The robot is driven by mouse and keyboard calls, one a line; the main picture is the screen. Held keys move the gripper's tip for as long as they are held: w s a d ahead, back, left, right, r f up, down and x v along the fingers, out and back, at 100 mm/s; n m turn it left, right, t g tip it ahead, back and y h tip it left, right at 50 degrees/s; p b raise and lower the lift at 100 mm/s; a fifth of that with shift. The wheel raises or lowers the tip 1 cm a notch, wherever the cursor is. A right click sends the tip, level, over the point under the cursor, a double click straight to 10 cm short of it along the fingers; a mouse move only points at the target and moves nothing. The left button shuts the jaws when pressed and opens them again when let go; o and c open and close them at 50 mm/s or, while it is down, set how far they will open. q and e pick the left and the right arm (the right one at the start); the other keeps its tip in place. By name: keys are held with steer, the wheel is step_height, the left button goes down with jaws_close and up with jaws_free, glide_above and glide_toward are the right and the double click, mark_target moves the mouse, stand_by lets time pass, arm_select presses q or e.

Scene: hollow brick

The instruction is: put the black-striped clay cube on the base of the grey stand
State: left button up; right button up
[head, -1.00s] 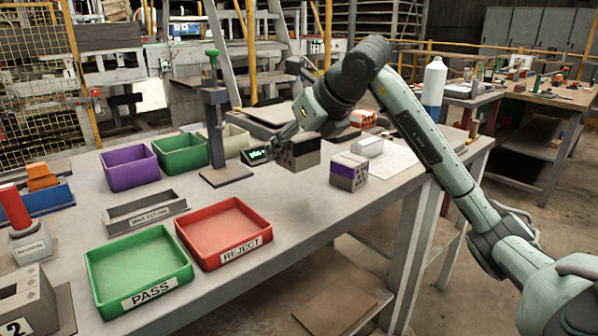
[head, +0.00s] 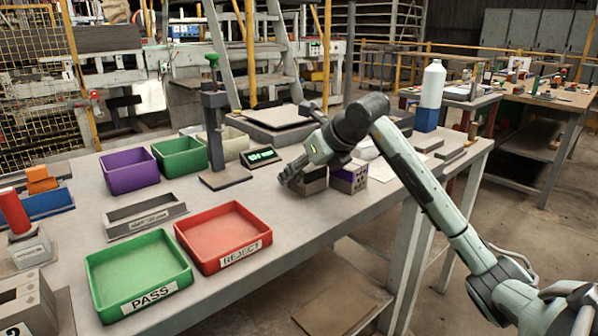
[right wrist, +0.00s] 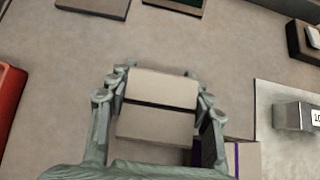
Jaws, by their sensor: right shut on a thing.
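The black-striped clay cube (right wrist: 155,105) is between the fingers of my right gripper (right wrist: 159,100), which is shut on it; its top shows tan with one black stripe. In the head view, the cube (head: 313,183) is partly covered by my right gripper (head: 297,174), just left of a purple-striped cube (head: 349,178). I cannot tell whether it touches the table. The grey stand (head: 215,130) is upright to the left, with a green knob on top; its flat base (head: 227,179) is bare. My left gripper is not in view.
A small display unit (head: 262,156) stands between stand and cube. A red REJECT tray (head: 225,235) and a green PASS tray (head: 140,270) lie in front. A purple bin (head: 129,170) and a green bin (head: 180,157) are left of the stand.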

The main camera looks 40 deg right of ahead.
steer(key=shift+f, duration=0.15)
steer(key=o, duration=1.4)
steer(key=shift+c, duration=0.2)
